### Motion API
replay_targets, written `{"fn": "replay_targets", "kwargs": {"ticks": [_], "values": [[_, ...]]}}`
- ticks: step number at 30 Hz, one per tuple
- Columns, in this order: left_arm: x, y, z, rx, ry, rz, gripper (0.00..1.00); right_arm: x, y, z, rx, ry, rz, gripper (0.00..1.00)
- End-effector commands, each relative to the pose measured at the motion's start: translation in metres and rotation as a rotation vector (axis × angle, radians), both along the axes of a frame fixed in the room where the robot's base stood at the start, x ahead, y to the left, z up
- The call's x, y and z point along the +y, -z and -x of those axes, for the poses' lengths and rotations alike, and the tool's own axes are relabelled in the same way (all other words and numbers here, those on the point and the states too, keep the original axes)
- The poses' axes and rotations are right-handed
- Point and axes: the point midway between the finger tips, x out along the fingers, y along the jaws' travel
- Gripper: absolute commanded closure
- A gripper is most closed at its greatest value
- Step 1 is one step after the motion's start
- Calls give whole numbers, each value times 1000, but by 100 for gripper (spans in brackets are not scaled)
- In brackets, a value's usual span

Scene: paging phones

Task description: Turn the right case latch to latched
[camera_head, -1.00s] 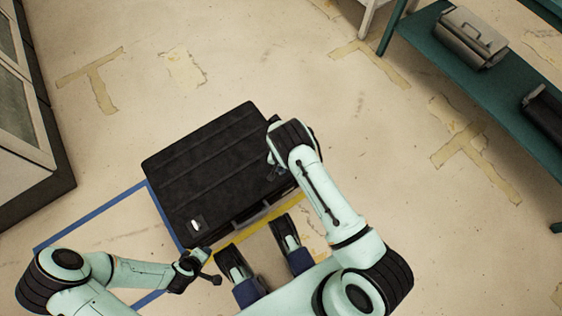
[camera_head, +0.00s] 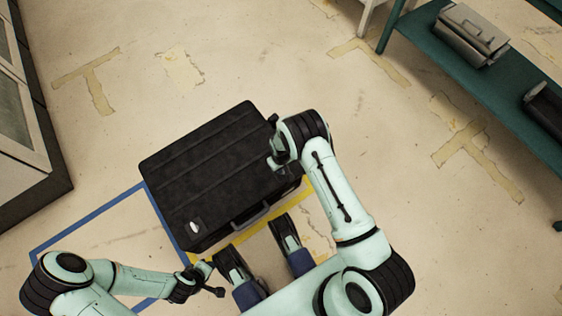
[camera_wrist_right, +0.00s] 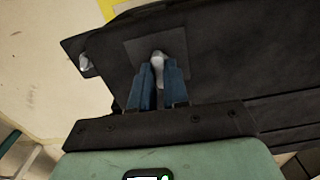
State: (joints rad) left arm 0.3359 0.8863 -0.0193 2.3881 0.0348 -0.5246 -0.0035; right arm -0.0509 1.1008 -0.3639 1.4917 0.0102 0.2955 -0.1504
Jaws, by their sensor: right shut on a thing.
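A black ribbed case (camera_head: 205,165) lies on the floor in the head view. A pale left latch (camera_head: 196,225) shows near its lower left corner. In the right wrist view, the blue fingers of my right gripper (camera_wrist_right: 158,82) are shut on the silver right latch (camera_wrist_right: 158,57), which stands on a dark square plate on the case. My left gripper (camera_head: 212,278) is low at the left, apart from the case; its jaws are too small to read.
A grey handle (camera_head: 250,214) is on the case's near side. Blue and yellow tape (camera_head: 240,236) marks the floor around it. A green bench (camera_head: 490,85) with cases stands at upper right, a cabinet (camera_head: 30,125) at left. The floor beyond the case is clear.

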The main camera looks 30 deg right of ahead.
Motion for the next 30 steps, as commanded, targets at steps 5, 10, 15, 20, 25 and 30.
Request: {"fn": "replay_targets", "kwargs": {"ticks": [5, 10, 15, 20, 25, 30], "values": [[0, 2, 2, 8, -1, 1, 57, 0, 0, -1, -3, -49, 0, 100], [0, 2, 3, 10, -1, 1, 57, 0, -1, -1, -3, -69, 0, 100], [0, 2, 3, 10, -1, 1, 57, 0, -1, -1, -3, -73, 0, 100], [0, 2, 3, 10, -1, 1, 57, 0, -1, -1, -4, -73, 0, 100], [0, 2, 3, 10, -1, 1, 57, 0, -1, -1, -3, -72, 0, 60], [0, 2, 3, 10, 0, 1, 57, 0, 0, -1, -2, -70, 0, 60]]}}
